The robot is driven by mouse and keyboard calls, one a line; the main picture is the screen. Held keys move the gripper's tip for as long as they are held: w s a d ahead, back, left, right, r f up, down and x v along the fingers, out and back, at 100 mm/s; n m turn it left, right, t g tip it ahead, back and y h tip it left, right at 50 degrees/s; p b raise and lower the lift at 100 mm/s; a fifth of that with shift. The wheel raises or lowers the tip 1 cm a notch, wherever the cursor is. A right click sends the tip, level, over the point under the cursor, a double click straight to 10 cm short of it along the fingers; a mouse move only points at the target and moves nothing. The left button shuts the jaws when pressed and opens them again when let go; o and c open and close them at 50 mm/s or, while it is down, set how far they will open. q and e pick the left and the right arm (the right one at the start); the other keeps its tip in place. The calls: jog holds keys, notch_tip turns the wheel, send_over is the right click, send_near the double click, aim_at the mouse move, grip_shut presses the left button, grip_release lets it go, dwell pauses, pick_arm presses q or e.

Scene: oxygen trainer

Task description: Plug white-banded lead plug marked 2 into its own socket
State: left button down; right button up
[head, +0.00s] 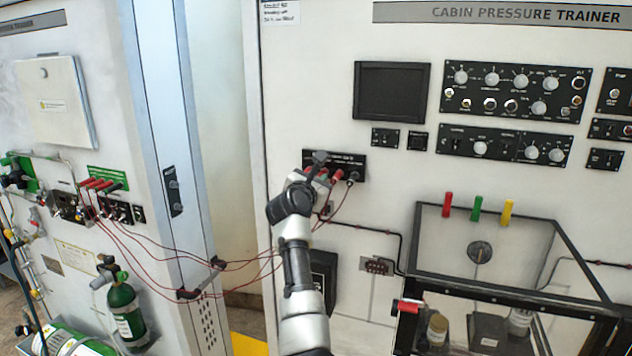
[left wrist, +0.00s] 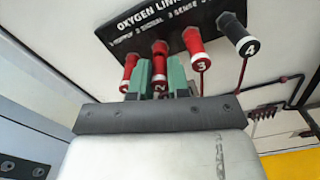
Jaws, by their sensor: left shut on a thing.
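My left gripper (head: 308,180) is at the small black oxygen link panel (head: 360,164) on the cabin pressure trainer. In the left wrist view its green fingers (left wrist: 160,80) are shut on a red plug (left wrist: 160,58) marked 2, the white-banded lead plug. The plug stands at the panel (left wrist: 128,32), in line with its row of sockets. Whether it is fully seated cannot be told, as the fingers hide its sides and the socket. My right gripper is not in view.
Close right of the fingers are a red plug (left wrist: 197,48) marked 3 and a black plug (left wrist: 238,35) marked 4. Another red plug (left wrist: 130,66) is close left. Thin red leads (head: 235,268) sag across to the left-hand oxygen trainer (head: 50,145).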

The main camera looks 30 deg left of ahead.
pick_arm(q)
jog(key=shift+w+a+r, duration=0.1)
jog(key=shift+w, duration=0.2)
jog(key=shift+w, duration=0.15)
jog(key=c, duration=1)
grip_release()
jog(key=shift+w, duration=0.1)
jog(key=shift+s+f, duration=0.2)
jog(key=shift+s, duration=0.1)
jog(key=shift+b+v, duration=2.05)
jog(key=shift+v, duration=3.1)
jog(key=shift+r, duration=0.15)
